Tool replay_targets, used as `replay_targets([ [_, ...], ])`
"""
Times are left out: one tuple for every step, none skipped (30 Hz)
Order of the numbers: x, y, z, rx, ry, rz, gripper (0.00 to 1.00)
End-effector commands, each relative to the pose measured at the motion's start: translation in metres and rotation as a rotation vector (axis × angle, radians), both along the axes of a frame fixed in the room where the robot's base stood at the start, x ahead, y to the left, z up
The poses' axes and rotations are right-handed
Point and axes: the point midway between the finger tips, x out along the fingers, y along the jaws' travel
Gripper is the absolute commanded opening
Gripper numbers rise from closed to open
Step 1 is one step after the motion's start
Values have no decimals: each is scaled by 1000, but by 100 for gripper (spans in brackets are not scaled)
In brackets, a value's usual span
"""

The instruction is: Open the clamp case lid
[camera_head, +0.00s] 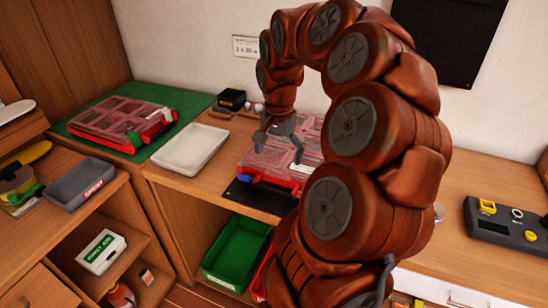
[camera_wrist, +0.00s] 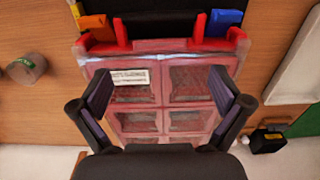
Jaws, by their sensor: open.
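A red case (camera_head: 270,177) with a clear, compartmented lid lies below my gripper, on or beside a black mat. In the wrist view its lid (camera_wrist: 187,122) looks shut, with a white label (camera_wrist: 130,77) I cannot read. An orange latch (camera_wrist: 95,27) and a blue latch (camera_wrist: 223,22) sit on the case's red front edge (camera_wrist: 165,45). My gripper (camera_head: 278,151) is open and empty above the lid, fingers pointing down; in the wrist view the fingers (camera_wrist: 160,75) straddle the lid. Contact cannot be told. A similar red case (camera_head: 118,122) lies on a green mat at left. No visible name shows which is the clamp case.
A white tray (camera_head: 190,149) stands between the two cases. A small black box (camera_head: 231,98) is behind my case. A black mat (camera_head: 258,196) lies at the counter's front edge. A grey tool holder (camera_head: 505,227) is at right. A green bin (camera_head: 236,250) is below the counter.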

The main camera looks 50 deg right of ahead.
Motion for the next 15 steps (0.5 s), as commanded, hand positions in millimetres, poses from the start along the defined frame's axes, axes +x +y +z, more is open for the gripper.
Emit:
replay_targets([
  [0,0,-2,0,0,-2,100],
  [1,-1,-3,0,0,-3,100],
  [1,-1,-4,-1,0,-3,100],
  [1,-1,-5,-1,0,-4,100],
  [1,-1,-5,-1,-1,-4,100],
  [1,-1,-6,-1,-1,-4,100],
  [1,-1,-6,-1,-1,-4,100],
  [1,-1,-6,-1,-1,-4,100],
  [1,0,-6,-1,0,-3,100],
  [1,0,-6,-1,-1,-3,100],
  [1,0,-6,-1,0,-3,100],
  [1,0,-6,-1,0,-3,100],
  [2,0,-6,0,0,-2,100],
  [2,0,-6,0,0,-2,100],
  [2,0,-6,0,0,-2,100],
])
